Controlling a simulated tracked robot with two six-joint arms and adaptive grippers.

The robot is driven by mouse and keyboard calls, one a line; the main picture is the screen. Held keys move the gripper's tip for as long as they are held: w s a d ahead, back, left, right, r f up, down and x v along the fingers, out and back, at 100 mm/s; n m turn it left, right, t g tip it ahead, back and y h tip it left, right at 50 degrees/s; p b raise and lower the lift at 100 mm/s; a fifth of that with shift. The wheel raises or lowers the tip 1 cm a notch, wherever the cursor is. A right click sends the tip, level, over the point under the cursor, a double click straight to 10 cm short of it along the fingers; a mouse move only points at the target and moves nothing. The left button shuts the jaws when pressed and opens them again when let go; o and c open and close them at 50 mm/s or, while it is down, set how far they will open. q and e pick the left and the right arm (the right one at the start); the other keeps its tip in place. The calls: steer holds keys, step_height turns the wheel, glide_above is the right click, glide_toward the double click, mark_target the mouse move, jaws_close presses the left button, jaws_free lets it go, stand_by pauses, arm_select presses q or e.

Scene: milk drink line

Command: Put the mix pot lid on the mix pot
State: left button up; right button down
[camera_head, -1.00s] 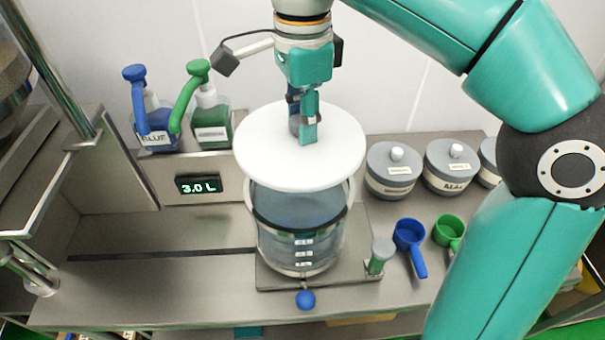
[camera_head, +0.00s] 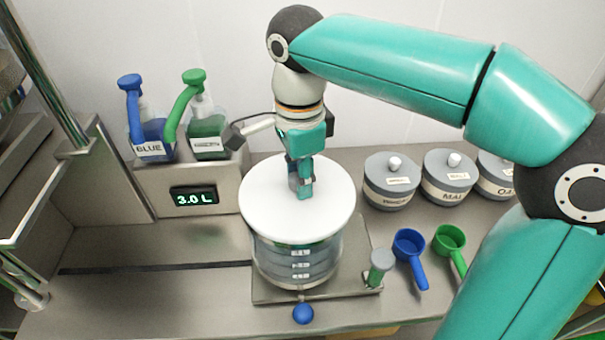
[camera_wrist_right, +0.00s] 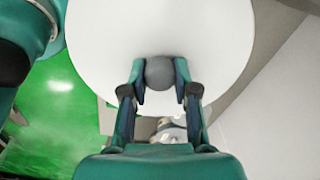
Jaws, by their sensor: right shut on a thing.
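The mix pot lid (camera_head: 270,210) is a white disc with a grey knob (camera_wrist_right: 160,73). My right gripper (camera_head: 303,188) is shut on the knob from above, one finger on each side in the right wrist view. The lid covers the top of the mix pot (camera_head: 298,262), a clear vessel with small white labels and bluish liquid. The lid looks level and at the rim; whether it rests fully on it I cannot tell, since the lid hides the rim. My left gripper is not in view.
The pot stands on a metal plate with a blue ball knob (camera_head: 303,313) in front and a grey-capped green post (camera_head: 380,267) at right. Blue (camera_head: 410,244) and green (camera_head: 450,240) scoops lie right. Grey canisters (camera_head: 391,183) stand behind. Blue (camera_head: 152,140) and green (camera_head: 207,135) pump bottles stand left.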

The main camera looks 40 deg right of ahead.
steer(key=shift+f, duration=0.15)
steer(key=c, duration=0.9)
jaws_free()
step_height(320, 180, up, 12)
steer(key=shift+r+p, duration=0.2)
steer(key=shift+p, duration=0.95)
